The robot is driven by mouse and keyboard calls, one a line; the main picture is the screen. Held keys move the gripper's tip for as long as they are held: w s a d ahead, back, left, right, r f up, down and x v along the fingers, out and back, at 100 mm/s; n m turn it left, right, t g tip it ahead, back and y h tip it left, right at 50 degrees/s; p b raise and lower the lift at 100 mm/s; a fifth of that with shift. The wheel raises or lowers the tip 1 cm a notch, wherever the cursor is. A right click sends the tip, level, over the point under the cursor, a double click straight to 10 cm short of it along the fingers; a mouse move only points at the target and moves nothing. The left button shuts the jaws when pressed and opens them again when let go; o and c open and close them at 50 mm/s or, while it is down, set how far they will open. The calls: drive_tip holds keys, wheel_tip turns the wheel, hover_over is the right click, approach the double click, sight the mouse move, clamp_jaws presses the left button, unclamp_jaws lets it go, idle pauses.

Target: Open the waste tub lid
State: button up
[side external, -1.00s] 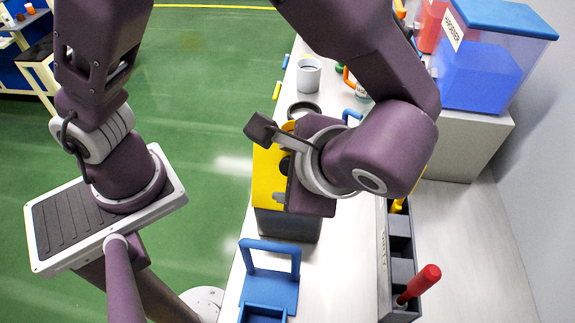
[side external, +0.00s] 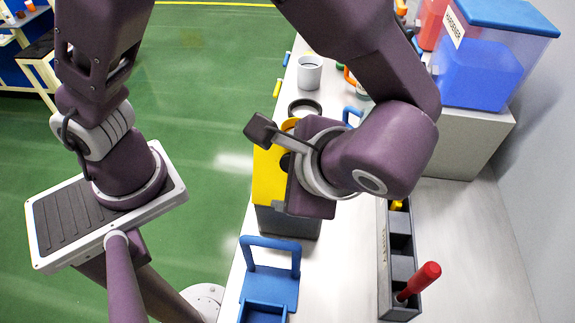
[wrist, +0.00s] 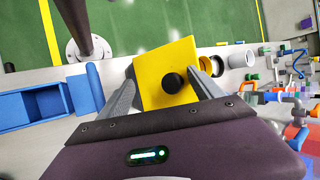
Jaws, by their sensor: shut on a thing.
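The waste tub (side external: 287,224) is a dark grey box at the table's left edge in the side view, partly hidden under my gripper. In the wrist view the lid (wrist: 160,62) is a yellow square with a round black knob (wrist: 174,83). My gripper (wrist: 163,72) has a grey finger on each side of the lid and is shut on it, with the knob between the fingers. I cannot tell whether the lid is clear of the tub rim.
A blue tray with an upright handle (side external: 270,245) stands just in front of the tub. A dark organiser with a red-handled tool (side external: 424,279) lies to the right. A grey cup (side external: 309,72) and a dark ring (side external: 305,107) are behind. A blue-lidded hardener bin (side external: 487,60) stands at back right.

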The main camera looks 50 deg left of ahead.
drive_tip(key=shift+s+d+f, duration=0.1)
drive_tip(key=shift+s+d, duration=0.05)
drive_tip(key=s+d+r, duration=0.2)
drive_tip(key=d+r, duration=0.2)
drive_tip(key=d, duration=0.2)
drive_tip(key=shift+d, duration=0.25)
drive_tip(key=shift+r, duration=0.1)
idle(0.3)
drive_tip(key=v, duration=0.7)
drive_tip(key=shift+c, duration=0.3)
